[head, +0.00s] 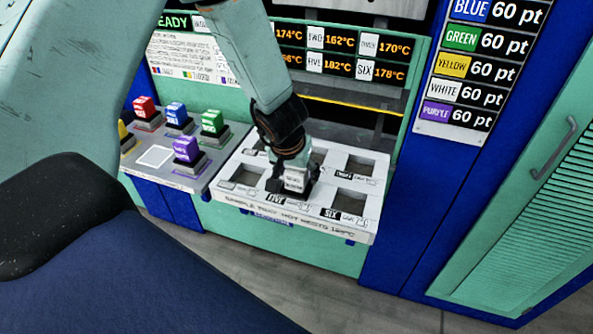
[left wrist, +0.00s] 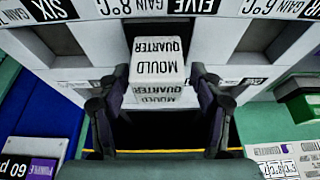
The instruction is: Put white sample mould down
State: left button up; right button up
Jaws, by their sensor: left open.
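The white sample mould (head: 294,180) stands at the middle front opening of the white sample tray (head: 300,223), by the label FIVE. In the left wrist view the mould (left wrist: 158,66) shows a white top and front reading "QUARTER MOULD". My left gripper (head: 290,168) is over it from above. In the left wrist view the gripper's dark fingers (left wrist: 160,76) are open, one on each side of the mould, with slim gaps visible. How deep the mould sits in the opening is hidden. My right gripper is not in view.
Left of the tray, a grey shelf holds red (head: 146,108), blue (head: 176,114), green (head: 212,121) and purple (head: 187,149) blocks on dark bases. The tray's right front opening (head: 348,202) by SIX looks empty. A teal louvred cabinet (head: 520,200) stands at right.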

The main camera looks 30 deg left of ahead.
pick_arm(q)
jog(key=shift+d+r, duration=0.15)
jog(key=shift+r, duration=0.3)
jog(key=shift+a+p+v, duration=0.5)
jog(key=shift+p+v, duration=2.9)
jog(key=shift+v, duration=2.35)
jog(key=s+d+f+m+g+y, duration=0.1)
jog(key=s+d+f+m+g, duration=0.1)
jog(key=s+f, duration=1.2)
jog(key=s+d+f+g+h, duration=0.1)
jog(key=s+d+f, duration=0.1)
jog(key=s, duration=0.4)
jog(key=s+d+f+g+h, duration=0.1)
jog(key=s+d+f, duration=0.2)
jog(key=s, duration=0.4)
jog(key=shift+s+d, duration=0.35)
jog(key=shift+d, duration=0.1)
jog(key=shift+f, duration=0.1)
